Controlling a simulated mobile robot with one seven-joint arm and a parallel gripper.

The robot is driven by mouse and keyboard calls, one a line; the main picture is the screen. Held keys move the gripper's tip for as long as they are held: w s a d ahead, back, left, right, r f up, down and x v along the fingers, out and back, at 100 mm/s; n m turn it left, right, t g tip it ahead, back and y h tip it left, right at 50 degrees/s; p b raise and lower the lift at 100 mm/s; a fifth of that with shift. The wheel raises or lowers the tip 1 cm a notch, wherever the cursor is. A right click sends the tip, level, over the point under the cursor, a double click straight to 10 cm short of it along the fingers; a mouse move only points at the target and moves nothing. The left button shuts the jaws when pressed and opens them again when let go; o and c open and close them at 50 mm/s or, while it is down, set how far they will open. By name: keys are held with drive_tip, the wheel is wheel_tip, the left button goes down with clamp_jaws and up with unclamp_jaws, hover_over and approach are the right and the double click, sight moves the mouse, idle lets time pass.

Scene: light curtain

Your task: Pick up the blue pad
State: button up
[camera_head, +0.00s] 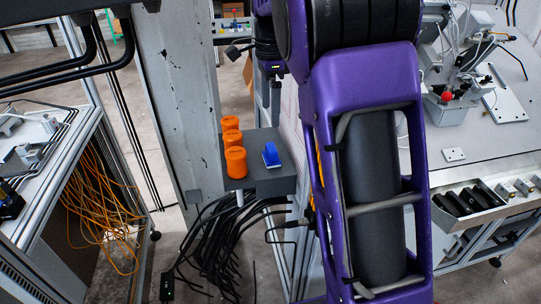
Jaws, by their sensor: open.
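The blue pad (271,155) is a small bright blue block. It stands on the right part of a dark grey stand top (272,183), right of the orange pieces. My gripper (272,92) is small and dark at the top centre, beyond the pad in the picture and apart from it. It points down, is open, and nothing shows in it. Its fingertips are hard to make out at this size.
Three orange cylinders (236,162) stand in a row on the stand's left side. A grey post (178,90) rises close to its left. Black cables (215,245) hang below. A workbench (475,150) with equipment is at right. Orange cables (98,205) hang at left.

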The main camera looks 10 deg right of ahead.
sight(272, 147)
drive_tip(key=f, duration=0.6)
drive_tip(key=f+b, duration=0.1)
drive_tip(key=f, duration=0.5)
drive_tip(key=shift+w+d+f, duration=0.1)
drive_tip(key=shift+d+f, duration=0.1)
drive_tip(key=shift+f, duration=0.05)
drive_tip(key=shift+c, duration=0.2)
drive_tip(key=c, duration=1.4)
